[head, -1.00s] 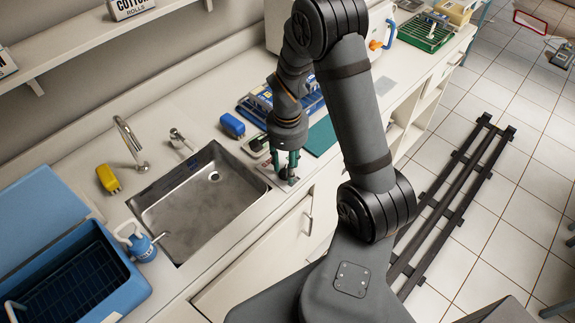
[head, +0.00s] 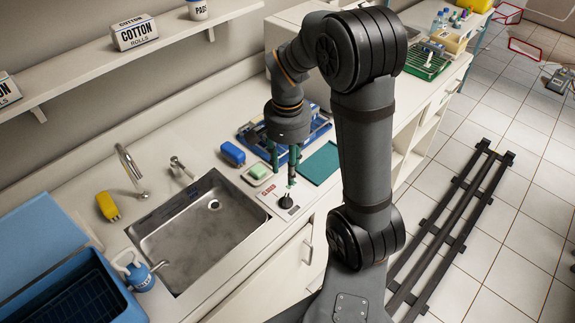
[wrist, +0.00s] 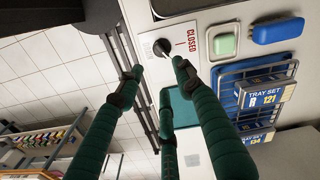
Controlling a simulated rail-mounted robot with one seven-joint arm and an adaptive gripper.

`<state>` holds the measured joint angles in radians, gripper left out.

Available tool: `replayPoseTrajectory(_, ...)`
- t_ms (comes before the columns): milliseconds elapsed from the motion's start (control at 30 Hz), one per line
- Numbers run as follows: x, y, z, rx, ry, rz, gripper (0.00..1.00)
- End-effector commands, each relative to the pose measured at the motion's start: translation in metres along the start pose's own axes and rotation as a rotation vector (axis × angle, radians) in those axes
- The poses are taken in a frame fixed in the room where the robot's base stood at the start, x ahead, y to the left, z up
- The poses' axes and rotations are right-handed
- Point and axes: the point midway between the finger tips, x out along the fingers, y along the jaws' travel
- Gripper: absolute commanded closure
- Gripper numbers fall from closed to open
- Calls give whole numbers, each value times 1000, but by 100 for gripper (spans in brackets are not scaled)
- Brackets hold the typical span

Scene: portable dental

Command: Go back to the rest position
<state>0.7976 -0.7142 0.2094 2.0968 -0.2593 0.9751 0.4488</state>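My gripper (head: 282,165) is empty, its green fingers spread apart, above the counter by the sink. In the wrist view my gripper (wrist: 158,74) shows three separated fingers with nothing between them. A black round knob (head: 286,202) sits on a pale panel (head: 270,195) just below and in front of the fingers. In the wrist view the knob (wrist: 161,47) lies beyond the fingertips, apart from them, beside the red word CLOSED on the panel.
The sink (head: 200,235) is left of the panel. A green block in a dish (head: 259,171), a blue block (head: 233,152), a teal mat (head: 320,163) and blue tray racks (head: 315,128) surround the gripper. A wall shelf (head: 75,75) is at upper left.

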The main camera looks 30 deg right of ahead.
Motion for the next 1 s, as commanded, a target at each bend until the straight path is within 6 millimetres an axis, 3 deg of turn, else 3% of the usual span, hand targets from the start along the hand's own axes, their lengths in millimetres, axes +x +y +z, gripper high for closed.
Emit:
replayPoseTrajectory(567,2,0,0,-1,-1,1,64)
replayPoseTrajectory(767,27,1,1,-1,-4,4,64)
replayPoseTrajectory(1000,78,1,1,-1,-6,5,64)
